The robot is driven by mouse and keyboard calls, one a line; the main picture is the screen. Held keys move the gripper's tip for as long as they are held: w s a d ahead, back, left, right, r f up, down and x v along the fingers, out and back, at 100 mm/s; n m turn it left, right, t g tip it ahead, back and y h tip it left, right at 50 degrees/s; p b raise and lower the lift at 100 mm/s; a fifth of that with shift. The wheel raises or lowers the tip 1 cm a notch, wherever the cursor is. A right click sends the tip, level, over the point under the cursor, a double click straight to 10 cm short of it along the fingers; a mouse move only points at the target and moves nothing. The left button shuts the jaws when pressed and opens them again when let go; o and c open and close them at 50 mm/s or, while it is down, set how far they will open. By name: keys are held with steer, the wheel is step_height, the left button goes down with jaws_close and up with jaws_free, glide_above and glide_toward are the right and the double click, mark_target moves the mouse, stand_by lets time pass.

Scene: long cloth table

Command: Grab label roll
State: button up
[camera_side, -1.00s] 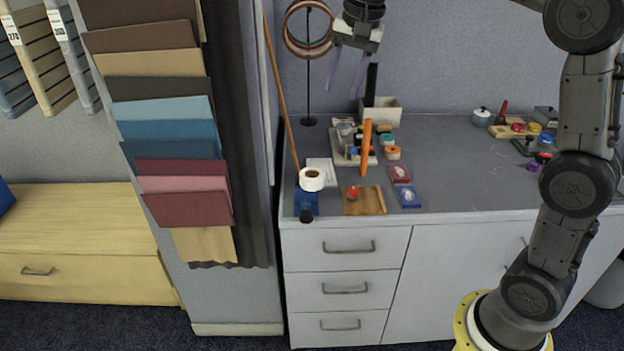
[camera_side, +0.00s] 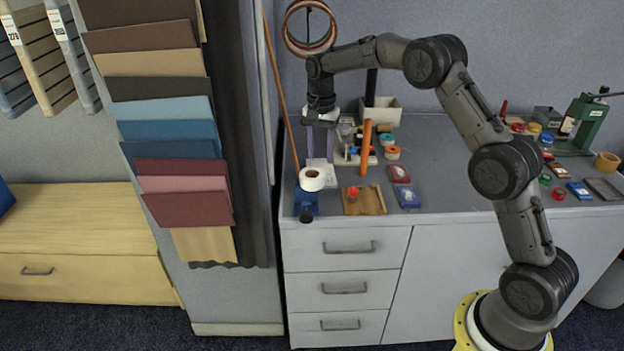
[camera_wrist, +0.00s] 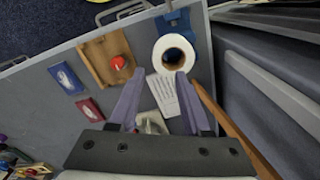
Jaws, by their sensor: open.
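The white label roll (camera_side: 312,180) sits at the left front of the grey counter, on or against a blue dispenser (camera_side: 306,203). In the wrist view the label roll (camera_wrist: 174,56) shows its round end with a brown core, just beyond the fingertips. My gripper (camera_side: 320,156) is open and empty, pointing down above and slightly behind the roll. In the wrist view my gripper's two purple fingers (camera_wrist: 158,82) are spread, with a printed white sheet (camera_wrist: 164,94) showing between them.
A wooden board with a red item (camera_side: 364,200) lies right of the roll. An orange upright piece (camera_side: 366,148) and a tray of small tools stand behind it. A wooden stick (camera_side: 283,100) leans close on the left, beside hanging fabric samples (camera_side: 175,130).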

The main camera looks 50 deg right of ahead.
mark_target(320, 175)
steer(key=shift+s+a+f, duration=0.15)
steer(key=shift+f, duration=1.7)
steer(key=shift+s+a+f, duration=0.1)
steer(key=shift+a+f, duration=0.05)
steer(key=shift+f, duration=1.7)
jaws_close()
